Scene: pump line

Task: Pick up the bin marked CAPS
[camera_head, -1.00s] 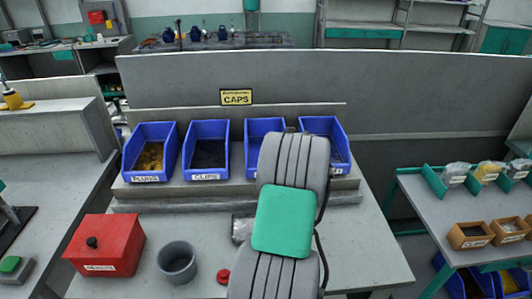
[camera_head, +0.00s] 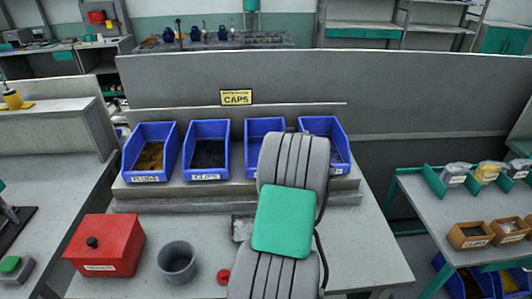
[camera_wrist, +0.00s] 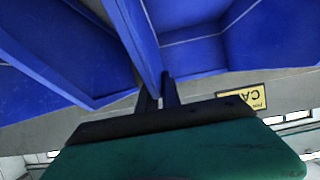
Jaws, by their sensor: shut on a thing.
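Blue bins stand in a row on the bench shelf in the head view. The left two are marked PLUGS (camera_head: 151,160) and CLIPS (camera_head: 206,158). The third bin (camera_head: 262,128) and fourth bin (camera_head: 322,127) have their fronts covered by my arm, so I read no CAPS label on a bin. A yellow CAPS sign (camera_head: 236,97) is on the panel behind; it shows upside down in the wrist view (camera_wrist: 241,101). My gripper (camera_wrist: 164,88) is shut on the wall of a blue bin (camera_wrist: 148,48); which bin cannot be told. The head view hides the gripper behind my arm.
A red box (camera_head: 105,246), a grey cup (camera_head: 177,262) and a small red cap (camera_head: 223,276) are on the bench front. A grey panel (camera_head: 400,92) rises behind the bins. A side table (camera_head: 440,210) at right holds small boxes. Bench right of my arm is clear.

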